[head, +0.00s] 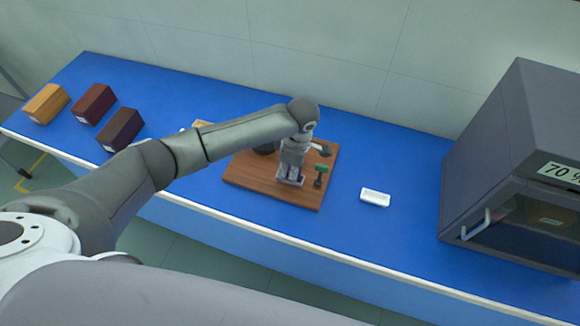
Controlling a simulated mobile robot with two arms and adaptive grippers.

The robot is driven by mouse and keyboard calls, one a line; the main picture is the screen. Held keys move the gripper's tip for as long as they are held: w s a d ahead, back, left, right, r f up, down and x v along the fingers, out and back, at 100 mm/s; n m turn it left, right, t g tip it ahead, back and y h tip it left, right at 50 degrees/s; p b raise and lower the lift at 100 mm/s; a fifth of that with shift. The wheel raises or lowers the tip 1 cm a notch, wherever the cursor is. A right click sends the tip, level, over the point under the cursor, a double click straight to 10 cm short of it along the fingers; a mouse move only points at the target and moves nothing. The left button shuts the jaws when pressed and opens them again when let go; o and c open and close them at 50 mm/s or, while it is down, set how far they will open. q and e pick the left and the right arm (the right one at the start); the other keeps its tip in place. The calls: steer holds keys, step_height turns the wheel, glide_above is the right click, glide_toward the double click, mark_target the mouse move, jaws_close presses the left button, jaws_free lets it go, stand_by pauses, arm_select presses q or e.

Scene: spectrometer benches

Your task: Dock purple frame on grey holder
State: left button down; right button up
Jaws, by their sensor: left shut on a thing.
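My left gripper (291,174) points down over the brown wooden board (248,178) in the middle of the bench. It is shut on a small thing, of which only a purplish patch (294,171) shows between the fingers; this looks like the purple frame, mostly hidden. Grey fixture parts stand on the board around the gripper, and I cannot tell clearly which is the grey holder or whether the frame touches it. A small stand with a green top (321,168) is just right of the gripper. My right gripper is not in view.
A white box (375,197) lies right of the board. A large dark grey oven-like cabinet (520,140) with a "70" label stands at the right end. An orange block (46,103) and two dark red-brown blocks (94,103) lie at the left. Blue bench between board and cabinet is mostly clear.

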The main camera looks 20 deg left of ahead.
arm_select(q)
steer(key=shift+f, duration=0.5)
steer(key=c, duration=1.8)
jaws_free()
steer(key=shift+o, duration=0.2)
step_height(320, 180, up, 3)
steer(key=p, duration=0.3)
steer(key=shift+d, duration=0.15)
steer(key=r+p, duration=0.2)
steer(key=shift+d+r+p, duration=0.2)
steer(key=shift+r+p, duration=0.1)
steer(key=shift+d+r, duration=0.2)
steer(key=shift+r, duration=1.15)
steer(key=shift+d+r, duration=0.15)
steer(key=shift+r, duration=1.2)
steer(key=shift+s, duration=0.1)
